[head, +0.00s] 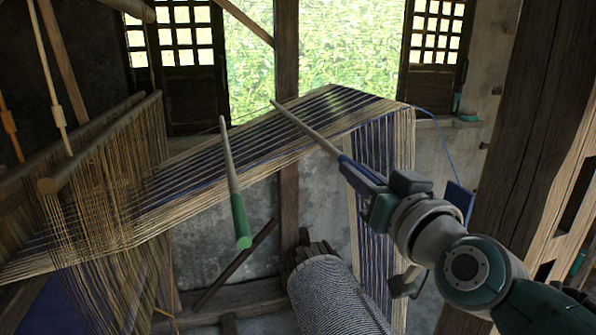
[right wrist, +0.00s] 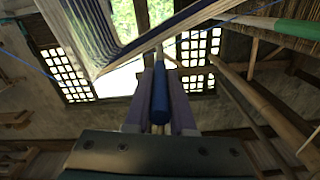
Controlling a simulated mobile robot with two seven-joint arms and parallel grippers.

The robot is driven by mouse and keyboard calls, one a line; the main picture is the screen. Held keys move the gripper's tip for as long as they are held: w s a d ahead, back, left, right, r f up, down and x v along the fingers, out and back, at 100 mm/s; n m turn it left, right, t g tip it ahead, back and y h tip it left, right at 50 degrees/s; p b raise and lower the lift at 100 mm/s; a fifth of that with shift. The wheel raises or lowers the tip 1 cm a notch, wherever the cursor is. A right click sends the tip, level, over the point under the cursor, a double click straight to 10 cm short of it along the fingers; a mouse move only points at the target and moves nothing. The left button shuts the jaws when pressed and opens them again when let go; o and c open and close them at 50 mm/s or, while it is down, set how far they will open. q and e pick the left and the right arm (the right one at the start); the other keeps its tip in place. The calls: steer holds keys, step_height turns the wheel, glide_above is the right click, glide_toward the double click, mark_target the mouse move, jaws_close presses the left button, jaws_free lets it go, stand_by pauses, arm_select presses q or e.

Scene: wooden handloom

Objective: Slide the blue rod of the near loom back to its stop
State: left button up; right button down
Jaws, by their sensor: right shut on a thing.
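The blue rod (head: 306,129) shows in the head view as a pale wooden shaft reaching up and left from my right gripper (head: 352,168), across the stretched warp threads. Its blue handle end lies between the gripper's fingers. In the right wrist view the blue handle (right wrist: 160,98) sits between the two purple fingers, which are shut on it. The handle points straight ahead, away from the wrist. The stop cannot be made out. My left gripper is in neither view.
A green-handled rod (head: 240,215) hangs left of my right gripper. The warp sheet (head: 290,125) slopes down left to the heddles (head: 95,185). A ribbed cloth roll (head: 335,290) lies below. A thick timber post (head: 525,130) stands right, close to my arm.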

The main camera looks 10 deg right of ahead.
stand_by(0.7)
steer(key=shift+d+r, duration=0.3)
steer(key=shift+d, duration=0.6)
steer(key=shift+d+r, duration=0.25)
steer(key=shift+d, duration=0.6)
steer(key=c, duration=0.8)
jaws_free()
steer(key=shift+d, duration=0.1)
steer(key=shift+o, duration=0.2)
